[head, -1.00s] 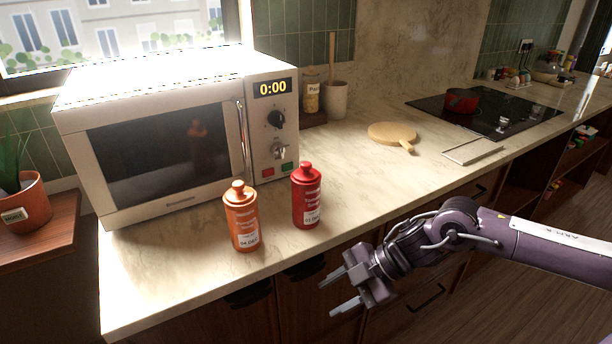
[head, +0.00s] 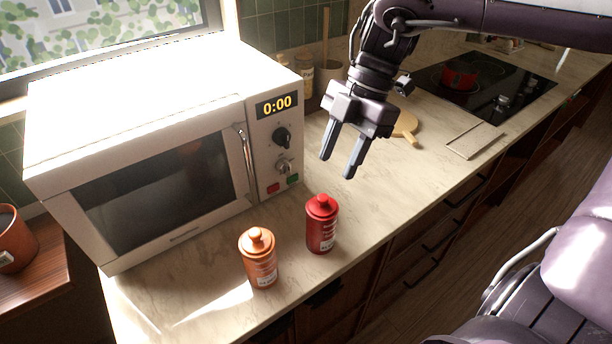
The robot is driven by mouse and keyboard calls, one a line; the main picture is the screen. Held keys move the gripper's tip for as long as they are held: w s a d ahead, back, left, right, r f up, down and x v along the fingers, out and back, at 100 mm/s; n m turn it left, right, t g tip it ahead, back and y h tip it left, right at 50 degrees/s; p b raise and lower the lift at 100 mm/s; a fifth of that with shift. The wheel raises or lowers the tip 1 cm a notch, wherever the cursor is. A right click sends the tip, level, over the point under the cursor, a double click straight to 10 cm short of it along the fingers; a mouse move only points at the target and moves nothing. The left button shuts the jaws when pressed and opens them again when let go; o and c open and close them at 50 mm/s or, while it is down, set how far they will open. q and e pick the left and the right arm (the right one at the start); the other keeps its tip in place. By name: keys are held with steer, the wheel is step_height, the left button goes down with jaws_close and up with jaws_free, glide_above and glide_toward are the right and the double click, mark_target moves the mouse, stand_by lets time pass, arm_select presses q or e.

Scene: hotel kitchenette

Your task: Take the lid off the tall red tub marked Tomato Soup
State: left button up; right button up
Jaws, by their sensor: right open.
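A tall red tub (head: 321,230) with a white label stands upright on the marble counter, right of an orange tub. Its red lid (head: 322,205) with a round knob is on it. The label text is too small to read now. My right gripper (head: 339,170) is open and empty, pointing down, and appears above the counter just up and right of the red tub in the picture, not touching it. My left gripper is not in view.
An orange tub (head: 260,262) with a knobbed lid stands close left of the red tub. A white microwave (head: 150,160) stands behind them. A wooden board (head: 405,127), a grey tray (head: 474,140) and a hob (head: 500,92) with a red pot (head: 458,76) lie farther right. The counter's front edge is near.

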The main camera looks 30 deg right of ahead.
mark_target(324, 197)
steer(key=shift+s+a+f, duration=0.25)
steer(key=shift+s+f, duration=0.1)
steer(key=shift+f, duration=0.15)
steer(key=shift+s+a+f, duration=0.25)
steer(key=shift+s+f, duration=0.05)
steer(key=shift+f, duration=0.2)
steer(key=f, duration=0.1)
steer(key=a+f+p, duration=0.1)
steer(key=w+f, duration=0.1)
steer(key=f, duration=0.1)
steer(key=shift+a+p, duration=0.3)
steer(key=shift+a, duration=0.05)
steer(key=shift+a+f, duration=0.1)
steer(key=shift+f, duration=0.2)
steer(key=shift+s, duration=0.15)
steer(key=shift+c, duration=0.2)
jaws_close()
